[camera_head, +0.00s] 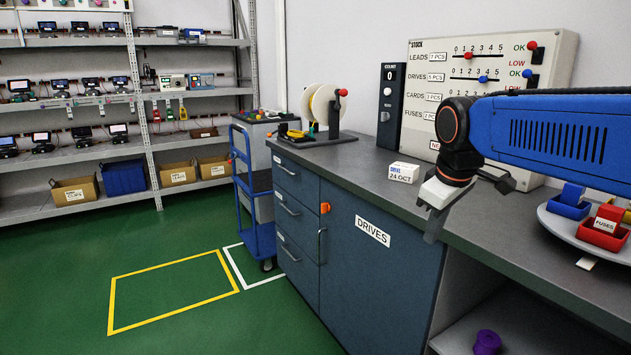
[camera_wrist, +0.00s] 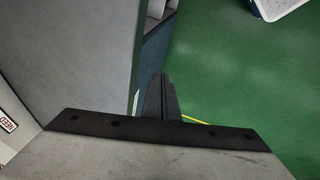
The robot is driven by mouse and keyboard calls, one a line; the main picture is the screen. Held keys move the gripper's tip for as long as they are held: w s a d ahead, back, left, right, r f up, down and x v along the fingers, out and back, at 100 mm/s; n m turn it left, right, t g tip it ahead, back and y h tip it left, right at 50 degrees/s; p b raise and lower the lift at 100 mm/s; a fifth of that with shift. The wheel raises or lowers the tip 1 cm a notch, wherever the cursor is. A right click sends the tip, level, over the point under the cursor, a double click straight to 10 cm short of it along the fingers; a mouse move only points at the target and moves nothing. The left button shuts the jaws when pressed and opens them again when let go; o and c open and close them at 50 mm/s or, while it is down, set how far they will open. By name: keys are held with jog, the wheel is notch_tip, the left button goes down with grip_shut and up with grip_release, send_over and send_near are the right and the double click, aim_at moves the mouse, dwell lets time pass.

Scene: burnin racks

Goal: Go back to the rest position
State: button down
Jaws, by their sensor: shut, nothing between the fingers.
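My gripper (camera_head: 433,222) hangs from the end of my blue arm at the right of the head view, just past the front edge of the grey worktop (camera_head: 440,190). It points down, in front of the cabinet, and its fingers are together and empty. In the wrist view the closed dark fingers (camera_wrist: 161,98) stick out over the green floor (camera_wrist: 225,85), beside the worktop edge. My arm stretches in from the right over the worktop and hides part of the stock board (camera_head: 435,62).
A white block marked 24 OCT (camera_head: 404,172) stands left of my gripper. A round tray (camera_head: 560,222) with red and blue bins is at the right. A purple roll (camera_head: 487,342) lies on the low shelf. A blue trolley (camera_head: 243,200) stands beyond the cabinet; floor at left is clear.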

jog(key=s+d+f+m, duration=0.2)
jog(key=s+f+m, duration=0.1)
jog(key=s+f, duration=0.4)
jog(key=s+d+f+m+t, duration=0.1)
jog(key=s+f+m, duration=0.3)
jog(key=s+f, duration=0.4)
jog(key=s+d, duration=0.1)
jog(key=s, duration=0.4)
jog(key=shift+s+f+m, duration=0.2)
jog(key=shift+s+m, duration=0.05)
jog(key=shift+m, duration=0.05)
jog(key=c, duration=2.5)
grip_release()
jog(key=shift+d, duration=0.1)
